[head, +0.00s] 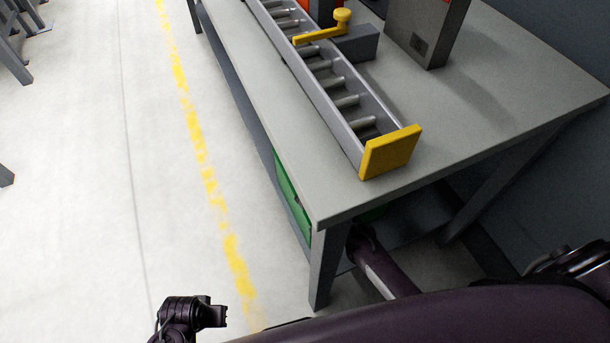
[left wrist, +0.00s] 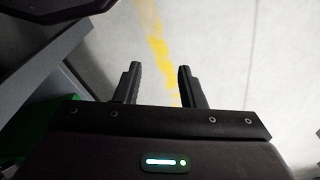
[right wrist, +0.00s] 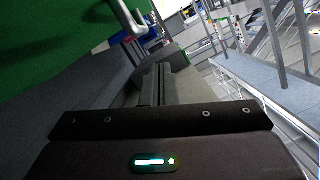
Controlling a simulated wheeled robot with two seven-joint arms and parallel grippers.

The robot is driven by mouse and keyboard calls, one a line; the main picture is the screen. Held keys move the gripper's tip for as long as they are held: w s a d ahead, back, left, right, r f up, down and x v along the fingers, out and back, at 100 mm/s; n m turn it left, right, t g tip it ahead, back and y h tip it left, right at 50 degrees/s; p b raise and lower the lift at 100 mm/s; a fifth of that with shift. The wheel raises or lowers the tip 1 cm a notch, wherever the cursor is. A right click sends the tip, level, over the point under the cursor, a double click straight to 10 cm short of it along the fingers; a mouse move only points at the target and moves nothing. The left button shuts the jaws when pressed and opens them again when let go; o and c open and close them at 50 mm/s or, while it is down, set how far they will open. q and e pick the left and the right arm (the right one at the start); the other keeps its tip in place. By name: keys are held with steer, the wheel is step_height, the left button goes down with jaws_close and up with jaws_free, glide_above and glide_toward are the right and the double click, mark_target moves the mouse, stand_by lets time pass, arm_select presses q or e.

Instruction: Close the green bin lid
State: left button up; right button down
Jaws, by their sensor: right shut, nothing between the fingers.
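The green bin (head: 290,195) is under the workbench in the head view; only a strip shows past the table edge. In the right wrist view a large green surface (right wrist: 50,40) fills the upper left, with a pale bar handle (right wrist: 126,20) on its edge. I cannot tell whether this is lid or body, or how far open the lid is. My right gripper (right wrist: 162,72) is shut and empty, beside and below the green surface; the table hides it in the head view. My left gripper (head: 222,316) is open and empty over the floor; its fingers show in the left wrist view (left wrist: 158,72).
The grey workbench (head: 460,120) carries a roller tray (head: 352,125) with a yellow end plate (head: 390,152). Its near leg (head: 324,265) stands close to my right arm. The floor left of the bench, with a yellow line (head: 205,175), is clear.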

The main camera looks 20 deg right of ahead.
stand_by(0.4)
